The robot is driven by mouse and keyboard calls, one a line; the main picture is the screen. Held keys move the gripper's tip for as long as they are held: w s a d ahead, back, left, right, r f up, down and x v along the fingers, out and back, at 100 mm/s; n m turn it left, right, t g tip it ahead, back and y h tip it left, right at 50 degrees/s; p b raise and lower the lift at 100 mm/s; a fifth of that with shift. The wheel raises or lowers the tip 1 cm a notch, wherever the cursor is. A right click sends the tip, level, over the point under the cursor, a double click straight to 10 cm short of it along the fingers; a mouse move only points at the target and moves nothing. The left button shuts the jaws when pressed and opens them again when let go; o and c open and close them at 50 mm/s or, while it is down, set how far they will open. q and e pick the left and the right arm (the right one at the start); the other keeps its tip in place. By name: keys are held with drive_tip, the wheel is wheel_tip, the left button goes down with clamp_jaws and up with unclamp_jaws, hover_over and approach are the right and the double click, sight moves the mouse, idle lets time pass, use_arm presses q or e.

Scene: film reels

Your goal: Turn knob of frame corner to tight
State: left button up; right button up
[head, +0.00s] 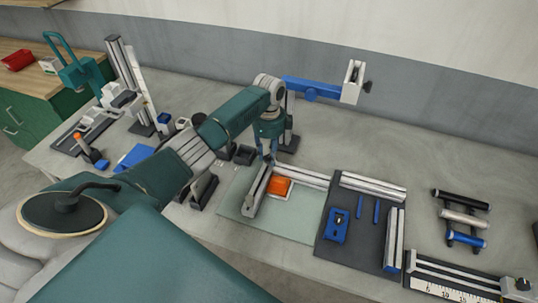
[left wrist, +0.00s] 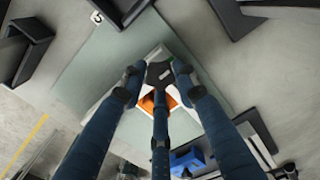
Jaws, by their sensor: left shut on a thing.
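My left gripper (head: 268,152) reaches straight down to the corner of a frame of grey metal profiles (head: 303,176) on a pale green mat (head: 237,192). In the left wrist view its three dark blue fingers (left wrist: 159,82) close in around a dark knob (left wrist: 160,71) with a small light mark. The gripper is shut on this knob. In the head view the fingers hide the knob. I cannot tell which way the knob is turned. An orange block (head: 280,186) lies on a white piece inside the corner. My right gripper is not in view.
A dark tray (head: 325,243) with more profiles (head: 373,189) and a blue part (head: 337,226) lies right of the mat. A blue arm with a clamp (head: 313,90) stands behind the gripper. A rack of cylinders (head: 463,218) is farther right. The back right of the table is clear.

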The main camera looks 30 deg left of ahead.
sight(268, 157)
use_arm(q)
drive_tip(key=shift+w+r, duration=0.1)
drive_tip(key=shift+r, duration=0.05)
idle(0.3)
drive_tip(key=o, duration=1.2)
drive_tip(key=shift+c, duration=0.2)
wheel_tip(268, 157, up, 12)
